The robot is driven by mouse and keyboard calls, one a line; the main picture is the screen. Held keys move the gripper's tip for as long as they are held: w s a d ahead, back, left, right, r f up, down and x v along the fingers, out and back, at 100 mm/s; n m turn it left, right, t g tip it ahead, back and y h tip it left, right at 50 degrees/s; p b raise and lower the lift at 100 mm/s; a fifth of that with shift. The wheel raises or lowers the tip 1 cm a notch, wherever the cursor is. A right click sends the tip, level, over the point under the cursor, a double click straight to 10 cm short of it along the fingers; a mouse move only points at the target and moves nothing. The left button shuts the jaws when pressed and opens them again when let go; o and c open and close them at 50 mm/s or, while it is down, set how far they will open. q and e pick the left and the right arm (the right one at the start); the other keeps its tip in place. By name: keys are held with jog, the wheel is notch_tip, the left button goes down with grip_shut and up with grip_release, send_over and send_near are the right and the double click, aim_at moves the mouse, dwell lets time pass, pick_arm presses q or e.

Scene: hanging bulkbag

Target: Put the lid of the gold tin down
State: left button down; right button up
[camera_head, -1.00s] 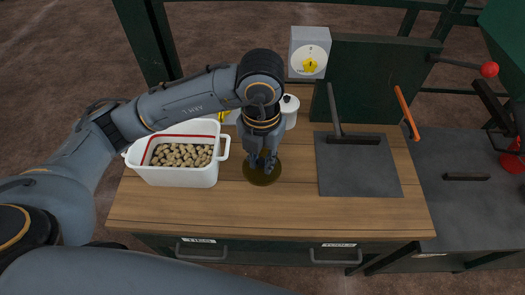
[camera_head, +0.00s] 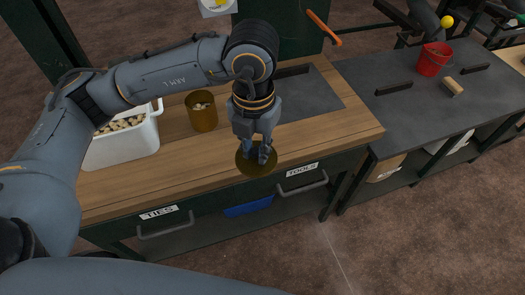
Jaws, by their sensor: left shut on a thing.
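The gold tin (camera_head: 201,114) stands upright and open on the wooden bench top, with pale, nut-like pieces showing inside. My left gripper (camera_head: 257,151) points down and is shut on the round gold lid (camera_head: 246,168). The lid is to the right of the tin and apart from it, nearer to me. In the picture it overlaps the bench's front edge and the top of the drawer fronts; I cannot tell how high it is above the bench. My fingers hide part of the lid. My right gripper is out of view.
A white tub (camera_head: 135,145) of the pale pieces stands left, partly behind my arm. A dark mat (camera_head: 315,95) lies on the bench top (camera_head: 345,128) at right. The wood between mat and front edge is clear. A red bucket (camera_head: 433,60) stands on the grey bench beyond.

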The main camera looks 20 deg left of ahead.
pick_arm(q)
jog(key=w+a+f, duration=0.1)
jog(key=w+f, duration=0.1)
jog(key=w, duration=0.1)
jog(key=w+a+f+p, duration=0.1)
jog(key=w+f, duration=0.2)
jog(key=w, duration=0.1)
jog(key=w+a+f+p, duration=0.1)
jog(key=w+a+f, duration=0.1)
jog(key=w+f, duration=0.1)
jog(key=shift+w+f, duration=0.25)
jog(key=shift+w, duration=0.35)
jog(key=shift+w+a+f+p, duration=0.1)
jog(key=shift+w+f+p, duration=0.2)
jog(key=shift+f, duration=0.2)
notch_tip(320, 180, down, 2)
jog(key=shift+s+f+p, duration=0.1)
jog(key=shift+f+p, duration=0.1)
jog(key=shift+p, duration=0.25)
jog(key=shift+f, duration=0.3)
jog(key=c, duration=1.2)
grip_release()
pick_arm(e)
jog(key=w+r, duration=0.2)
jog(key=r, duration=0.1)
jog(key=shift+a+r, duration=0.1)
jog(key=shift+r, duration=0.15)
